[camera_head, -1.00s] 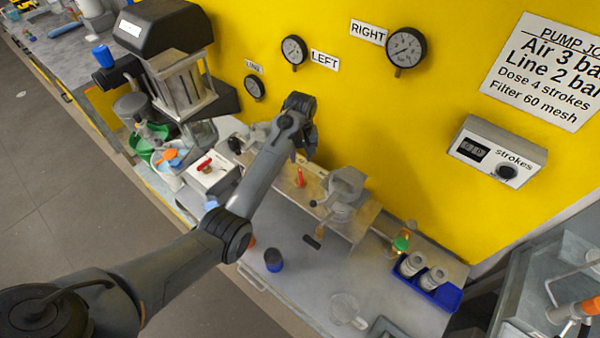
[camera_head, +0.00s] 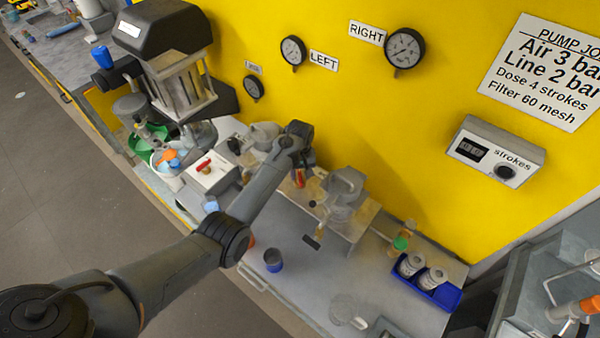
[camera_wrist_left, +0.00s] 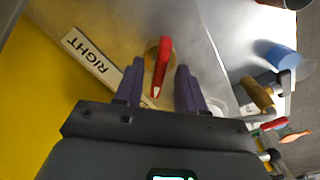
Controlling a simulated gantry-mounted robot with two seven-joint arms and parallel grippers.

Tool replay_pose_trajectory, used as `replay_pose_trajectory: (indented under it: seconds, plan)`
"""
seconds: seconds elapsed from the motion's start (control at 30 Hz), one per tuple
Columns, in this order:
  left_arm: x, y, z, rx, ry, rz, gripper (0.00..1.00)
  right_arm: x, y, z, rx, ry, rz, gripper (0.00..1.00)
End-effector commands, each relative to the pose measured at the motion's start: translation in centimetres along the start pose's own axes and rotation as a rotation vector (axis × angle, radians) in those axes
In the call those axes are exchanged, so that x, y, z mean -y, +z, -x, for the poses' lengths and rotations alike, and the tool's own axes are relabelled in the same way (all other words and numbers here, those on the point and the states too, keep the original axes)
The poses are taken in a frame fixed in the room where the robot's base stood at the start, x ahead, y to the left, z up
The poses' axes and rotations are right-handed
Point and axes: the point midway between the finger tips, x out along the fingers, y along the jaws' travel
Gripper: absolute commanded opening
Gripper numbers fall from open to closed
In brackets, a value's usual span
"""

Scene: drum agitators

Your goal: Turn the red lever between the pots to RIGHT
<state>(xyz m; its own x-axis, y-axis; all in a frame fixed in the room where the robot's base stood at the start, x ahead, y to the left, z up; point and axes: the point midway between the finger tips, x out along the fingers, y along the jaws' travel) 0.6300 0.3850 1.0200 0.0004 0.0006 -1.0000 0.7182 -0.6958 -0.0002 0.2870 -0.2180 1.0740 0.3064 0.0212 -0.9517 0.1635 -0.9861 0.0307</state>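The red lever (camera_wrist_left: 161,66) sits on a round brass-coloured base on the metal bench in the left wrist view. A RIGHT label (camera_wrist_left: 91,57) lies beside it, on the left in that view. My left gripper (camera_wrist_left: 158,80) is open, with one finger on each side of the lever and visible gaps. In the head view the lever (camera_head: 299,178) shows as a small red piece just below my left gripper (camera_head: 300,168). A grey pot (camera_head: 343,188) stands to its right, and another grey pot (camera_head: 264,134) is partly hidden behind my arm. My right gripper is not in view.
A white box with a red handle (camera_head: 208,172) stands left of my arm. A dark blue cup (camera_head: 273,260) is on the lower bench. A blue tray (camera_head: 446,297) with white rolls is at the right. The yellow wall with gauges rises close behind.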

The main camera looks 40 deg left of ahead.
Motion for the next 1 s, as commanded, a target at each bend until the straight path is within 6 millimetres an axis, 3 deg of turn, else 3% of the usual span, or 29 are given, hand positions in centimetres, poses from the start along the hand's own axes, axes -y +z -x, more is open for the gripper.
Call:
replay_pose_trajectory:
  seconds: [0.07,0.3,0.67,1.0]
  plan:
    - [0.0,0.0,0.0,0.000,0.000,0.000,0.36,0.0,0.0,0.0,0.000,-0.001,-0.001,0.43]
    - [0.0,0.0,0.0,0.000,0.000,0.000,0.00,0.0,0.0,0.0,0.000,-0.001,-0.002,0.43]
    - [0.0,0.0,0.1,0.000,0.000,-0.021,0.00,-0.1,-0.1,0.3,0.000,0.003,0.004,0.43]
    - [0.1,0.0,0.4,0.003,-0.002,-0.203,0.00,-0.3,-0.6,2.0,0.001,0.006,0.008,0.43]
